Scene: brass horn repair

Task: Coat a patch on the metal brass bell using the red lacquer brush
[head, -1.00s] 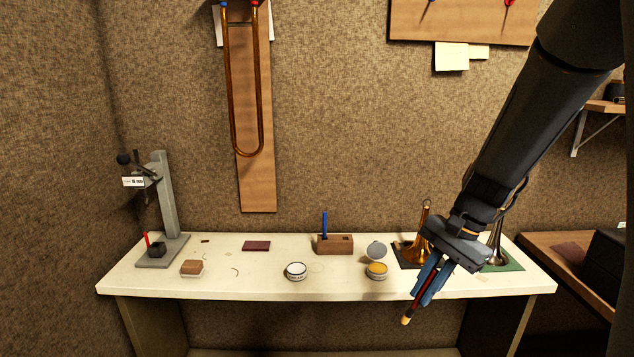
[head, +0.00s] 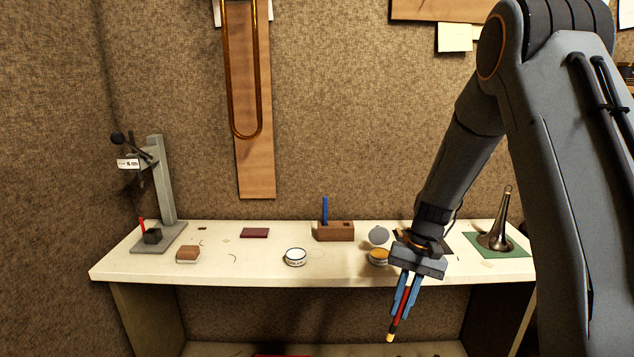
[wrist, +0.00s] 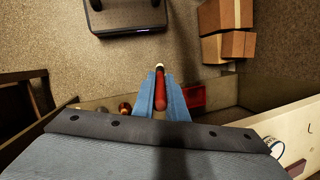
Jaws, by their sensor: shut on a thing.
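My gripper (head: 402,298) has blue fingers shut on the red lacquer brush (head: 396,324), held in front of the bench edge with its pale tip pointing down. The red brush also shows between the fingers in the wrist view (wrist: 160,92). An open tin of amber lacquer (head: 377,257) stands on the bench behind my gripper, partly covered by it. The brass-coloured bell on a dark mat (head: 437,240) is hidden behind my wrist.
On the white bench (head: 222,268) are a white tin (head: 295,257), a wooden holder (head: 336,232) with a blue handle, a brown block (head: 188,254) and a grey stand (head: 164,185). A round grey lid (head: 379,236) is behind the amber tin. Boxes (wrist: 232,45) lie on the floor.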

